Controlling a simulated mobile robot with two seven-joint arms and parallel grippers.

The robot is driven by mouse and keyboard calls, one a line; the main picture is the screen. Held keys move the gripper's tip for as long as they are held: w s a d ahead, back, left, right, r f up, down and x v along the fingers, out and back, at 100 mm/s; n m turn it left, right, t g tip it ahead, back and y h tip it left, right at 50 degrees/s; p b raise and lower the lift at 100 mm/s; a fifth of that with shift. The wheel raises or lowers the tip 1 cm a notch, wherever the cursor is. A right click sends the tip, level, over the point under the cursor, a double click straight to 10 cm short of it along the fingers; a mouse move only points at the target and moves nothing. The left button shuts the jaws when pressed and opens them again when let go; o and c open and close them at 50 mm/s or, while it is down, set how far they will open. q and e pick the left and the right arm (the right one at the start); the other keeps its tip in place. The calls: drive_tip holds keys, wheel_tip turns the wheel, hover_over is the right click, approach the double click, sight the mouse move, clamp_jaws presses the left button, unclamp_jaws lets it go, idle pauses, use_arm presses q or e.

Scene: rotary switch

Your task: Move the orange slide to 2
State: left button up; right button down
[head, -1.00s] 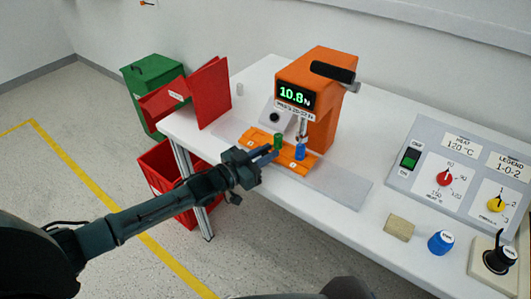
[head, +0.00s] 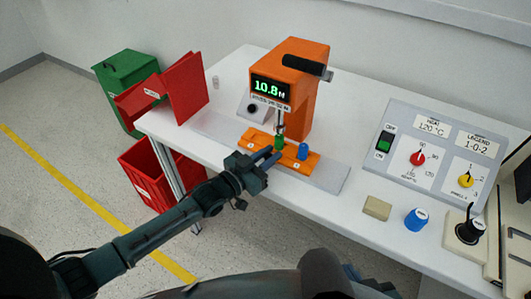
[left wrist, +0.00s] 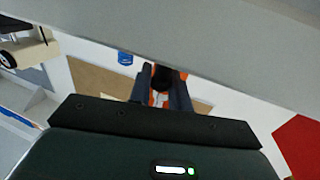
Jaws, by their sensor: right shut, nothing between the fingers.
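The orange slide (head: 310,164) lies on the grey base of the orange press (head: 304,105). It carries a green peg (head: 280,143) and a blue peg (head: 303,151). The green peg stands under the press plunger (head: 281,122); the blue peg is right of it. My left gripper (head: 272,157) is low at the slide's left part, against or around the green peg. In the left wrist view its fingers (left wrist: 165,88) stand apart, with orange and a dark shape between them; a firm hold is not clear. My right gripper (head: 356,274) shows partly at the bottom edge, shut and empty.
A control panel (head: 398,140) stands on the right of the white table (head: 335,200). A tan block (head: 377,208), a blue knob (head: 417,219) and a black joystick (head: 469,232) stand near the front edge. Red (head: 150,180) and green (head: 126,78) bins are on the left.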

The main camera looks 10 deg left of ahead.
use_arm(q)
drive_tip(key=o, duration=0.4)
use_arm(e)
drive_tip(key=shift+r, duration=0.1)
use_arm(q)
drive_tip(key=shift+a, duration=0.1)
drive_tip(key=shift+s+a+f, duration=0.1)
drive_tip(key=shift+s+a, duration=0.1)
drive_tip(key=shift+s, duration=0.1)
drive_tip(key=v, duration=1.2)
drive_tip(key=shift+s, duration=0.2)
drive_tip(key=s+d+f+n+g+y+p, duration=0.1)
drive_tip(key=s+f+n+g+y+p, duration=0.1)
drive_tip(key=s, duration=0.4)
drive_tip(key=s+d+f+n+g+y+p, duration=0.1)
drive_tip(key=s+f+n+g+y, duration=0.1)
drive_tip(key=s+y, duration=0.3)
drive_tip(key=shift+s+f+p, duration=0.4)
drive_tip(key=shift+s+f, duration=0.4)
drive_tip(key=shift+s, duration=0.45)
use_arm(e)
drive_tip(key=shift+s+d+r+h, duration=0.1)
drive_tip(key=shift+s+d+h, duration=0.1)
drive_tip(key=shift+d, duration=0.2)
drive_tip(key=shift+s+d+r+h, duration=0.1)
drive_tip(key=shift+d+h, duration=0.1)
drive_tip(key=shift+d, duration=0.15)
